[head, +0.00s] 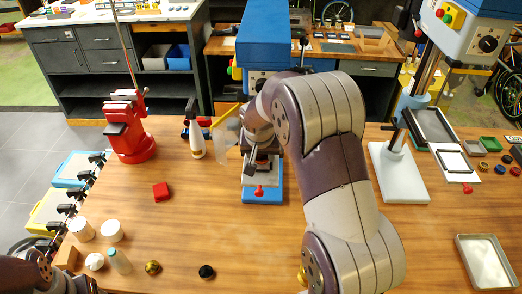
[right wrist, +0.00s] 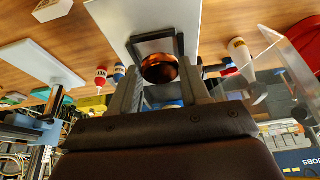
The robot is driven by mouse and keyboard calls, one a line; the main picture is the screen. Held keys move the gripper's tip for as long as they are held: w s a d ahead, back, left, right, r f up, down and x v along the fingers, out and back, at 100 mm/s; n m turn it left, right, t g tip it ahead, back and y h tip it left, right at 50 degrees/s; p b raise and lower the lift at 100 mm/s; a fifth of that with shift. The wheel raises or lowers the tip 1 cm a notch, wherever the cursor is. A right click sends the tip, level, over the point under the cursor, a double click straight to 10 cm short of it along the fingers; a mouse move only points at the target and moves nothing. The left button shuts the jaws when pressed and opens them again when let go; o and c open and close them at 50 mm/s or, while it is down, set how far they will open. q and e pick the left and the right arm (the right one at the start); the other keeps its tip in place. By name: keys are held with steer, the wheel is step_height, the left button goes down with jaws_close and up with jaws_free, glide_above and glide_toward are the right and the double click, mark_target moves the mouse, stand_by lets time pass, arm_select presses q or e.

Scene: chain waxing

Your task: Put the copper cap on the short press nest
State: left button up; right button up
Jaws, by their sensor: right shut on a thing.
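In the right wrist view the copper cap (right wrist: 160,68) sits between the fingers of my right gripper (right wrist: 162,82), which is shut on it. A dark square frame (right wrist: 139,42) and a pale plate (right wrist: 118,17) show just beyond the cap; I cannot tell whether the cap touches them. In the head view my right gripper (head: 258,163) is low at the middle press, over its blue base (head: 262,196). The cap is not discernible there, and the press nest is largely hidden by my gripper and arm. Of my left arm only a part shows at the lower left; its gripper is out of view.
A red vise (head: 130,130) stands at the back left, and a white bottle (head: 196,140) left of the press. White jars (head: 112,230) stand at front left. A second press with a white base (head: 398,172) and a metal tray (head: 484,262) are at right. The front middle is mostly clear.

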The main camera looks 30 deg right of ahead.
steer(key=shift+s, duration=0.1)
steer(key=shift+f+b, duration=0.4)
steer(key=shift+b, duration=0.1)
steer(key=o, duration=1.2)
